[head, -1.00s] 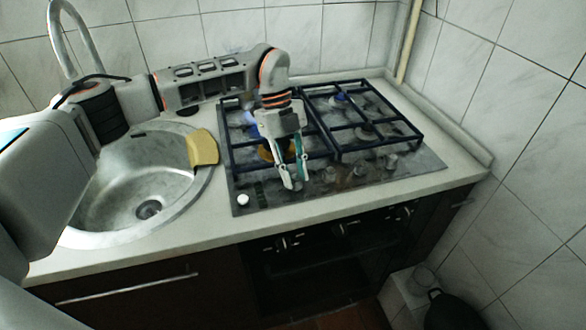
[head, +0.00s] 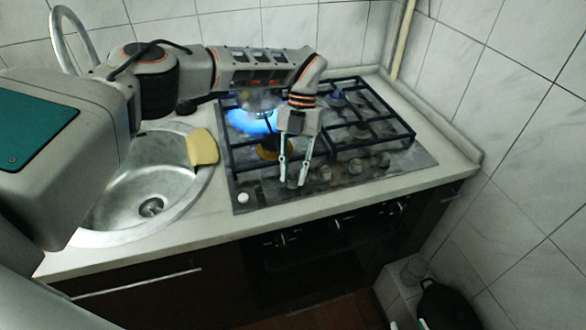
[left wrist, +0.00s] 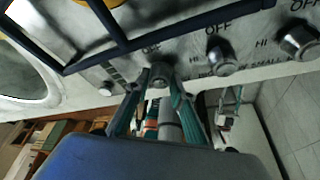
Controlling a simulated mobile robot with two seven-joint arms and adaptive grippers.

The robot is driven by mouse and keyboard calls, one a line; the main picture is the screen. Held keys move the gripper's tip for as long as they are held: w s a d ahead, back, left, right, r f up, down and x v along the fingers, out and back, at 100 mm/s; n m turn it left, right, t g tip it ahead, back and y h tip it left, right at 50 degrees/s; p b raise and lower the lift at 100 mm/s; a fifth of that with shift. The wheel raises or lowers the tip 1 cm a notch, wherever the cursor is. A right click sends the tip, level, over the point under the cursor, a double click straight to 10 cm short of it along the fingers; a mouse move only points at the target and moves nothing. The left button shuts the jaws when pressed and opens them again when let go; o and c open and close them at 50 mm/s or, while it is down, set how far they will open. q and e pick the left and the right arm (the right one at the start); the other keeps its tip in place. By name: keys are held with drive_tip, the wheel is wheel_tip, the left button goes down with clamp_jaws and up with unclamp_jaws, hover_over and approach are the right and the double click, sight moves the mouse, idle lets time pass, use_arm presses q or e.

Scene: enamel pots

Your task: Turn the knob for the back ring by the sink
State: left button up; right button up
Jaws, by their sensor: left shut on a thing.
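My left gripper (head: 293,183) is at the front panel of the hob, with its two fingers pointing down. In the left wrist view the left gripper (left wrist: 155,92) is shut on the leftmost knob (left wrist: 160,73), a silver knob with an "OFF" mark behind it. The back ring by the sink (head: 262,112) has a large blue flame (head: 252,123) around it, partly behind my arm.
Several other knobs stand to the right, such as this nearest one (head: 325,173). Dark grates (head: 372,142) cover the hob. A white button (head: 243,198) is at its front left corner. A yellow sponge (head: 202,147) lies on the edge of the sink (head: 150,180).

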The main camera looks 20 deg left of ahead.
use_arm(q)
drive_tip(key=shift+m+y, duration=0.4)
drive_tip(key=shift+m, duration=0.6)
drive_tip(key=shift+p, duration=0.3)
drive_tip(key=o, duration=1.1)
drive_tip(key=shift+r, duration=0.1)
drive_tip(key=v, duration=1.1)
drive_tip(key=shift+r, duration=0.4)
drive_tip(key=shift+d, duration=0.15)
